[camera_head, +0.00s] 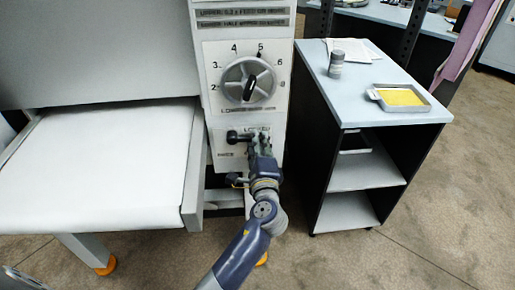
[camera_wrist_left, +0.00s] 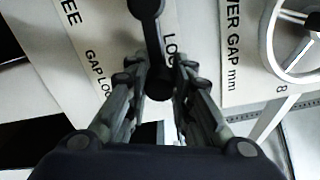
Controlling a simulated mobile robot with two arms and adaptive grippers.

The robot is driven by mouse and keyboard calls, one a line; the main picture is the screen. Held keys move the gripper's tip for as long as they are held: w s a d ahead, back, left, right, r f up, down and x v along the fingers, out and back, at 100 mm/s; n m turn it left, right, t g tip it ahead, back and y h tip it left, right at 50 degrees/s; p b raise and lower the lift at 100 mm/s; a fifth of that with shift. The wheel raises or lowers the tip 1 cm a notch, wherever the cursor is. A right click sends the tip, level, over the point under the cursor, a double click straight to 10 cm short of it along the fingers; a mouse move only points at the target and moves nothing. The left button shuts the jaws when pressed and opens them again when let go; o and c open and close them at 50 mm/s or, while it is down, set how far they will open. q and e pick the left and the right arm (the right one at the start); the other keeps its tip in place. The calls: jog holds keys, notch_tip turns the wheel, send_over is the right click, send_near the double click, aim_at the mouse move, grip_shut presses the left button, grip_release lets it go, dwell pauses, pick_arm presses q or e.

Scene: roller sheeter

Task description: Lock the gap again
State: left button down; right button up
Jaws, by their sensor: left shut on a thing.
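The gap lock lever (camera_head: 240,136) is a black bar with a round knob on the white machine panel, below the dial. Its bar lies roughly level in the head view, with its free end to the right. In the left wrist view the lever (camera_wrist_left: 153,45) runs down between the fingers, beside the partly hidden "LOC…" lettering. My left gripper (camera_head: 262,145) is at the lever's right end, and the wrist view shows its fingers (camera_wrist_left: 160,85) closed around the black end knob. The fingers hide part of the label. My right gripper is in neither view.
The gap dial (camera_head: 248,82), a grey wheel with numbers, sits just above the lever. The white sheeter bed (camera_head: 100,155) is at the left. A side table (camera_head: 400,72) at the right bears a grey container (camera_head: 336,64) and a tray (camera_head: 425,105) with yellow content.

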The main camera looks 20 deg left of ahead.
pick_arm(q)
jog(key=shift+r+n, duration=0.3)
jog(key=shift+r, duration=0.2)
jog(key=c, duration=1.4)
grip_release()
jog(key=shift+o, duration=0.2)
jog(key=shift+f, duration=0.1)
jog(key=shift+f, duration=0.1)
jog(key=shift+s+d+f, duration=0.1)
jog(key=shift+s+d, duration=0.05)
jog(key=shift+s, duration=0.15)
jog(key=v, duration=1.1)
jog(key=shift+s, duration=0.15)
